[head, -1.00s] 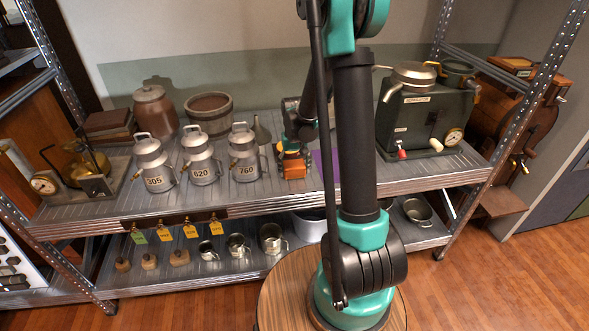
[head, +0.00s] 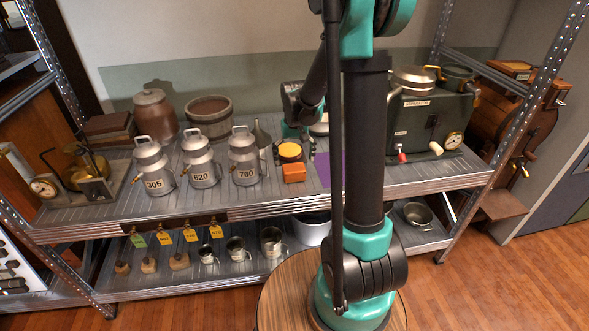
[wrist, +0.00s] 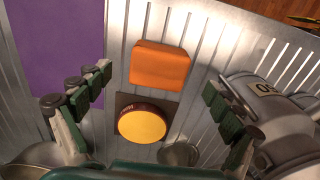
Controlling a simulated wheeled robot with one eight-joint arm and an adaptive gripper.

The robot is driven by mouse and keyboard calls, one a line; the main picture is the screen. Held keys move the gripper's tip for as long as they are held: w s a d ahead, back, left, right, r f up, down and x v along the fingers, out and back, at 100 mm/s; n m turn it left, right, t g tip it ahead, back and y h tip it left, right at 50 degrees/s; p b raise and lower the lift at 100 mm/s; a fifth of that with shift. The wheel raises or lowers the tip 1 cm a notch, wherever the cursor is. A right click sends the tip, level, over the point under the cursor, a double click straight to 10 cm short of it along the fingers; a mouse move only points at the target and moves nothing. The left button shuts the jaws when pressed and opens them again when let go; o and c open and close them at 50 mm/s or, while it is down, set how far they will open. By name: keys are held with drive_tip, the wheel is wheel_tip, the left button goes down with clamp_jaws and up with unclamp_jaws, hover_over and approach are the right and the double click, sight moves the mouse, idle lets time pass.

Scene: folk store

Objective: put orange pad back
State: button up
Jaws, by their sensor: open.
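The orange pad (head: 294,173) lies on the upper shelf, in front of a yellow-topped round thing (head: 290,151). In the wrist view the orange pad (wrist: 160,65) lies flat and apart from both fingers. The yellow-topped round thing (wrist: 142,125) sits on a dark square beside it there. My gripper (wrist: 158,82) is open and empty, with its green-padded fingers spread on either side of the pad and the round thing in the picture. In the head view my gripper is behind the pad, partly hidden by my arm.
Metal cans marked 305, 620 and 760 (head: 243,160) stand left of the pad. A purple patch (head: 322,168) lies to its right. A dark machine (head: 425,125) stands farther right. The lower shelf holds small metal cups (head: 271,242).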

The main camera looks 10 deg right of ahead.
sight(295, 169)
wheel_tip(295, 169, up, 6)
drive_tip(key=s+d+f+t, duration=0.2)
drive_tip(key=s, duration=0.8)
drive_tip(key=s+d+f+t, duration=0.2)
drive_tip(key=s+f, duration=0.1)
drive_tip(key=s, duration=0.8)
drive_tip(key=shift+s, duration=0.3)
